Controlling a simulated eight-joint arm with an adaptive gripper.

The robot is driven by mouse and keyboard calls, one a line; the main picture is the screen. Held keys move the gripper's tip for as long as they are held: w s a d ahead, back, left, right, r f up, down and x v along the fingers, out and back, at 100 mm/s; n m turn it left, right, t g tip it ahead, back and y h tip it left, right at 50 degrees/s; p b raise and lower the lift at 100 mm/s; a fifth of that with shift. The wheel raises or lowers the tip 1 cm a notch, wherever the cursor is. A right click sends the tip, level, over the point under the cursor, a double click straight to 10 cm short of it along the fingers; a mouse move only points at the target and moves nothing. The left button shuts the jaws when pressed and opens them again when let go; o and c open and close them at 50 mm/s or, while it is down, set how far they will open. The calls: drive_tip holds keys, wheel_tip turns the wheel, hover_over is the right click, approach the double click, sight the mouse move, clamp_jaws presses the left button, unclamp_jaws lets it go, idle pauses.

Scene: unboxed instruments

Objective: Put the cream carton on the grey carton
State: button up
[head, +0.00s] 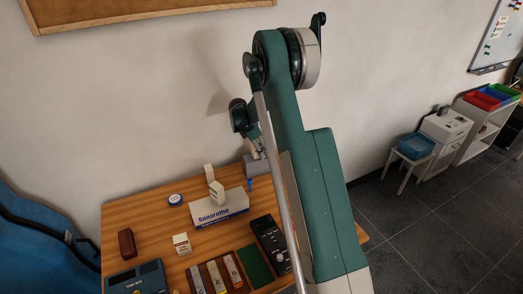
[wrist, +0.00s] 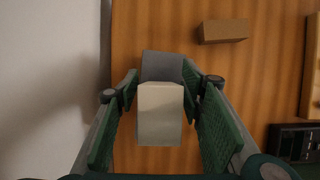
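The cream carton (wrist: 160,115) stands between the two fingers of my gripper (wrist: 161,88) in the wrist view, its pale end facing the camera. The grey carton (wrist: 162,66) shows just beyond it and partly behind it. The cream carton seems to rest on it, but the contact is hidden. Strips of table show between the cream carton and both green finger pads, so my gripper looks open around it. In the head view the grey carton (head: 251,166) sits at the back of the table, below my gripper, partly behind my arm.
A brown box (wrist: 223,31) lies nearby in the wrist view. In the head view a white Sonoreline box (head: 222,207) with pale cartons near it stands left of the grey carton. A black handheld device (head: 270,242) lies in front. The wall is close behind the table.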

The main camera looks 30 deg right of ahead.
drive_tip(key=shift+r, duration=0.15)
drive_tip(key=v, duration=1.2)
drive_tip(key=shift+a, duration=0.1)
idle(0.5)
drive_tip(key=shift+s+a+r, duration=0.1)
drive_tip(key=shift+s+r, duration=0.1)
drive_tip(key=shift+r, duration=0.2)
drive_tip(key=s+a+r+m+t+y, duration=0.15)
drive_tip(key=s+a+r+m, duration=0.35)
drive_tip(key=s+r, duration=0.6)
drive_tip(key=s+a+r+m+t+y, duration=0.15)
drive_tip(key=s+a+r+m, duration=0.25)
drive_tip(key=s+a+r, duration=0.65)
drive_tip(key=s+a+f+m+t, duration=0.1)
drive_tip(key=s+a+m, duration=0.1)
drive_tip(key=s, duration=0.7)
drive_tip(key=s+a+f+m+t+y, duration=0.1)
drive_tip(key=s+m, duration=0.3)
drive_tip(key=s, duration=0.6)
drive_tip(key=s+a+f+m+t, duration=0.2)
drive_tip(key=s+a+m, duration=0.1)
drive_tip(key=s, duration=0.7)
drive_tip(key=shift+s, duration=0.15)
